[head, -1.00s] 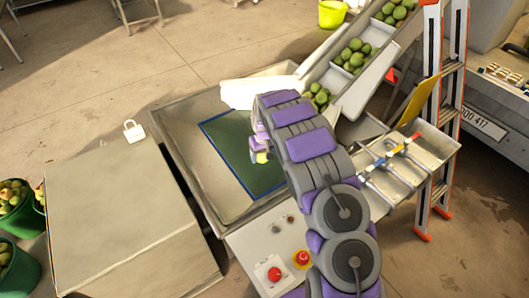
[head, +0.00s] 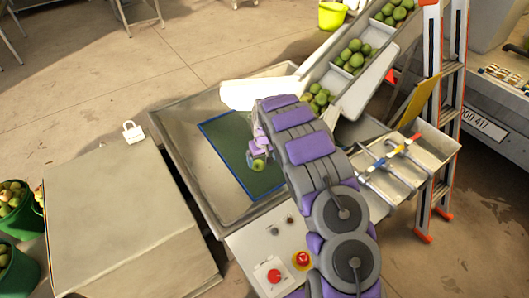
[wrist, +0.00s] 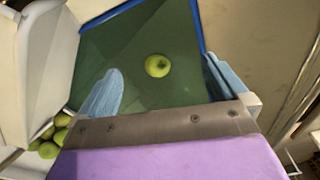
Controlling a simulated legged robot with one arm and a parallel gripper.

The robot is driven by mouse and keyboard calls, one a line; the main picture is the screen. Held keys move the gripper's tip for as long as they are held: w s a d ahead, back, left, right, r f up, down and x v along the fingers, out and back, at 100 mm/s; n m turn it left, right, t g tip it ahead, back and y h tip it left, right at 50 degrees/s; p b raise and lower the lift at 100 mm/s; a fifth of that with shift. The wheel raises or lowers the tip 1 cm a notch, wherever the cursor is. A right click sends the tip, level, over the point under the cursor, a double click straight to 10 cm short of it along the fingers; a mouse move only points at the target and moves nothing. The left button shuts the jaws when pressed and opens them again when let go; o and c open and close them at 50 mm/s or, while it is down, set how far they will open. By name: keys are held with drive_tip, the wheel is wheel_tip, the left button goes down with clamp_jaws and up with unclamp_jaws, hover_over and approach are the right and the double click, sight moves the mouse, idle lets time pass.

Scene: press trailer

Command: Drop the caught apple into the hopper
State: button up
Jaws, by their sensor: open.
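A green apple (head: 258,164) shows at the end of my gripper (head: 257,153) in the head view. In the wrist view the apple (wrist: 157,65) is beyond and between my two pale blue fingers (wrist: 162,86), which are spread wide and do not touch it. The hopper (head: 180,150) is a steel basin with a green, blue-edged bottom (head: 222,139). My gripper is over this bottom, and the green also fills the wrist view behind the apple. I cannot tell whether the apple is in the air or resting on the bottom.
A chute (head: 372,80) with several green apples slopes towards the hopper from the upper right. A control panel with red buttons (head: 274,275) is at the near edge. A ladder (head: 452,100) stands right.

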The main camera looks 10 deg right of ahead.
drive_tip(key=shift+r, duration=0.1)
wheel_tip(320, 180, up, 17)
drive_tip(key=s+p, duration=0.2)
drive_tip(key=p, duration=0.1)
drive_tip(key=shift+d, duration=0.15)
idle(0.3)
drive_tip(key=s+d+r+m+g, duration=0.1)
drive_tip(key=s+r, duration=0.6)
drive_tip(key=s, duration=0.4)
drive_tip(key=s+d+r+m+g, duration=0.1)
drive_tip(key=s+r, duration=0.5)
drive_tip(key=s, duration=0.5)
drive_tip(key=s+a+r+g, duration=0.1)
drive_tip(key=s+a, duration=0.1)
drive_tip(key=s, duration=2.5)
drive_tip(key=shift+a, duration=0.2)
